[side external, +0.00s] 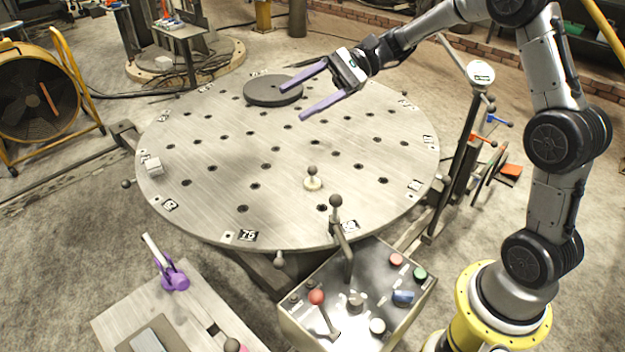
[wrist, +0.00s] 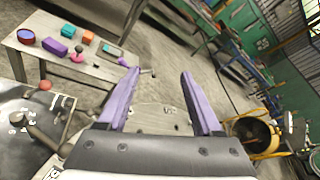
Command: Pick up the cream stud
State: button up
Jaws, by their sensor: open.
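The cream stud (side external: 313,184) stands upright on the round metal table (side external: 215,200), right of its middle and toward the front. It has a pale round base and a dark ball knob on top. My gripper (side external: 294,104) has two long purple fingers, spread wide with nothing between them. It is above the table, higher in the side view than the stud and well apart from it. In the wrist view my gripper (wrist: 160,73) also shows open and empty. I cannot make out the stud there.
A dark disc (side external: 273,90) lies at the table's back. A pale block (side external: 152,165) is at its left edge. A control box (side external: 350,310) with levers and buttons stands in front. A side bench (wrist: 75,65) holds several coloured pieces. A post (side external: 460,150) rises at the right.

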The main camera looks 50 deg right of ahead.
jog(key=w+d+f+m+t+y, duration=0.1)
jog(key=w+d+f+m+t, duration=0.1)
jog(key=w+d+f+m, duration=0.3)
jog(key=m+t, duration=0.2)
jog(key=t, duration=0.1)
send_over(313, 174)
jog(key=s, duration=0.1)
notch_tip(313, 174, down, 9)
jog(key=d+f+m+t, duration=0.1)
jog(key=d+f, duration=0.1)
jog(key=f, duration=0.4)
jog(key=s+d+f+m+t+h, duration=0.1)
jog(key=d+f+m, duration=0.1)
jog(key=f, duration=0.5)
jog(key=s+d+f+m, duration=0.1)
jog(key=d+f, duration=0.1)
jog(key=f, duration=0.5)
jog(key=shift+m+t, duration=0.3)
jog(key=shift+t, duration=0.1)
jog(key=x, duration=0.6)
jog(key=shift+w+a, duration=0.15)
jog(key=shift+a, duration=0.05)
grip_shut()
